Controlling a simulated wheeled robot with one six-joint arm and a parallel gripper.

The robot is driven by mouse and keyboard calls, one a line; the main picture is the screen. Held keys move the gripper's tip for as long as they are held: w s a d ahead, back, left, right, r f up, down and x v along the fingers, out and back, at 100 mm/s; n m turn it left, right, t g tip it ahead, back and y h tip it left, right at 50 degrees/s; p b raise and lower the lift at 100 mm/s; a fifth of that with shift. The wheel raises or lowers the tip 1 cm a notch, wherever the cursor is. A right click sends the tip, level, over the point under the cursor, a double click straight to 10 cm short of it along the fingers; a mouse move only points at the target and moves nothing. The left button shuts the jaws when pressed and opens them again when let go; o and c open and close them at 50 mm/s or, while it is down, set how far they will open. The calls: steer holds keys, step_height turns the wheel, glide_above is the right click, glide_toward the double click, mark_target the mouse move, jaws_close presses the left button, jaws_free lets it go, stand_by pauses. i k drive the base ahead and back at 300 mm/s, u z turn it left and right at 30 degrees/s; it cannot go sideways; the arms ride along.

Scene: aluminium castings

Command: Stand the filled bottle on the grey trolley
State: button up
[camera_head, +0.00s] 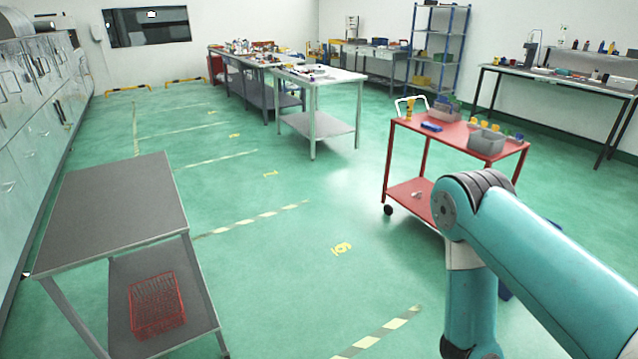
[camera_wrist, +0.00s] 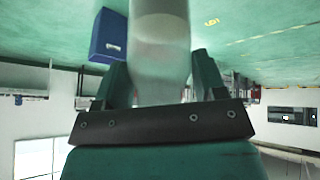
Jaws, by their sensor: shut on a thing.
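In the wrist view, my gripper (camera_wrist: 159,78) is shut on a pale, translucent bottle (camera_wrist: 160,35), with one finger on each side of it. The bottle looks whitish, with a lighter band above a greyer part; its far end is cut off by the frame edge. In the head view, my gripper and the bottle are out of sight. A grey two-level stand (camera_head: 115,205), which looks like the grey trolley, is at the left front. Its top is bare; its wheels are not visible. The bottle is apart from it.
A red wire basket (camera_head: 156,304) sits on the stand's lower shelf. A red trolley (camera_head: 460,134) with bins and small items stands at the right, behind my arm. A blue box (camera_wrist: 108,36) shows beside the bottle. Green floor between stand and red trolley is clear.

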mark_target(117, 194)
steer(key=z, duration=0.05)
steer(key=i, duration=3.65)
steer(key=u, duration=3.95)
